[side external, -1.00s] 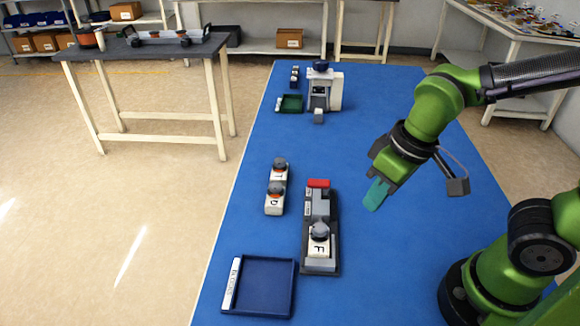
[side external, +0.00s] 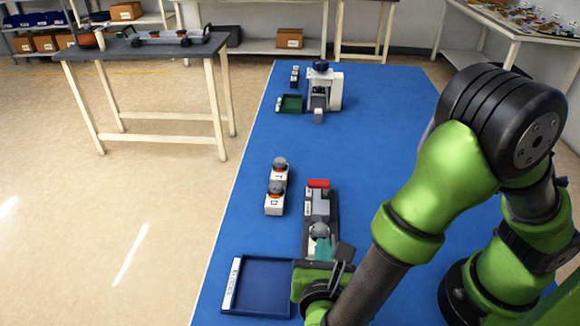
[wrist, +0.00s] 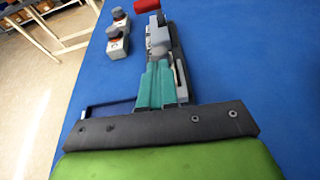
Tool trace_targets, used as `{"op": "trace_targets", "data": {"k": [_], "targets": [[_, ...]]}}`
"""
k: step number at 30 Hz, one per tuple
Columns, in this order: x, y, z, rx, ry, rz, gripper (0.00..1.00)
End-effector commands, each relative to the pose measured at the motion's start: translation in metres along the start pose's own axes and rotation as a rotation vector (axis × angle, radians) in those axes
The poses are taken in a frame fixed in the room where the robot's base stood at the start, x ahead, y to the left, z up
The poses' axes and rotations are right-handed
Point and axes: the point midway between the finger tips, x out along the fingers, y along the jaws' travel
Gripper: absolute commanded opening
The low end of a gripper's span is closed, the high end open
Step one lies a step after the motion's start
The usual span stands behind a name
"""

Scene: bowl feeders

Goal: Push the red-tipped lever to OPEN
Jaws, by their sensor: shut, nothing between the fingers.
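The red-tipped lever (side external: 318,184) sits at the far end of a dark fixture (side external: 334,212) on the blue table. Its red end (wrist: 147,5) also shows at the top of the wrist view. Small labels on the fixture's left side are too small to read. My gripper (side external: 321,246) is shut and empty, with teal fingers at the near end of the fixture, well short of the red tip. In the wrist view the fingers (wrist: 158,68) point along the fixture towards the lever. They partly hide the grey-knobbed block there; contact with it cannot be told.
Two white blocks with grey knobs (side external: 276,186) stand left of the fixture. A blue tray (side external: 263,258) lies at its near left. A white machine (side external: 335,92) and a green tray (side external: 290,104) stand at the far end. The table between is clear.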

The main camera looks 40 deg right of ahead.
Motion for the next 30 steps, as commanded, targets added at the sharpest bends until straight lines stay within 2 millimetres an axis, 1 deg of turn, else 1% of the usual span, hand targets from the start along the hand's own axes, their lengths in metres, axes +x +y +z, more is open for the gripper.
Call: {"op": "trace_targets", "data": {"k": [1, 4, 14, 17, 20, 23, 30], "targets": [[-0.001, 0.004, 0.005, -0.012, -0.019, 0.015, 0.0], [-0.001, 0.005, 0.01, -0.04, -0.041, 0.016, 0.0], [0.0, 0.004, 0.01, -0.05, -0.04, 0.011, 0.0], [0.004, 0.004, 0.01, -0.05, -0.04, 0.011, 0.0], [0.015, 0.004, 0.011, -0.05, -0.041, 0.009, 0.0], [0.032, 0.003, 0.012, -0.05, -0.041, 0.006, 0.0], [0.085, 0.003, 0.013, -0.05, -0.04, 0.004, 0.0]]}}
